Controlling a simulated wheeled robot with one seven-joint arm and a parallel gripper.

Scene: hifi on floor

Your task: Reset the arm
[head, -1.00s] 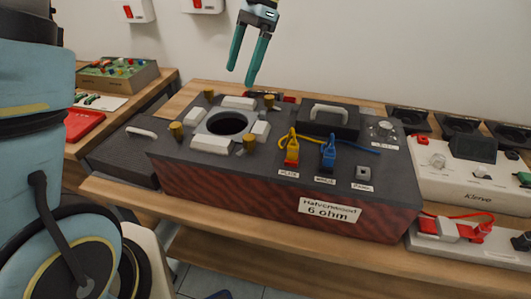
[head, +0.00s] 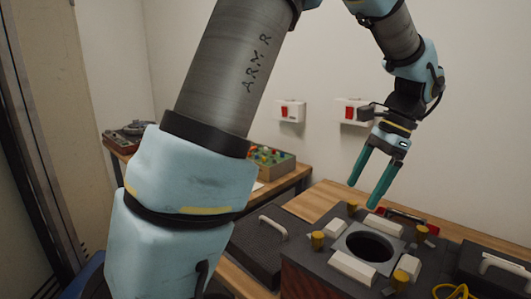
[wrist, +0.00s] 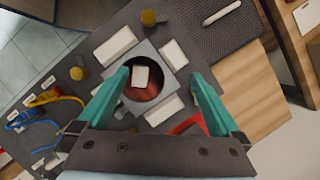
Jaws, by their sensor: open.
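My gripper (head: 371,180) has two teal fingers that are spread apart, with nothing between them. In the head view it hangs in the air above the back of the dark grey box, pointing down and to the left. In the wrist view the gripper (wrist: 165,75) looks down at the box's round opening (wrist: 147,88), which has a reddish-brown inside. A small white block (wrist: 141,76) shows over that opening between the fingertips; I cannot tell its height. The opening also shows in the head view (head: 370,246).
White blocks (head: 353,267) and brass knobs (head: 317,240) surround the opening. A dark case with a white handle (head: 273,228) is to the left. Red-switch wall boxes (head: 291,111) are behind. A yellow cable (head: 457,291) is at the lower right. Bare wood (head: 320,205) lies behind the box.

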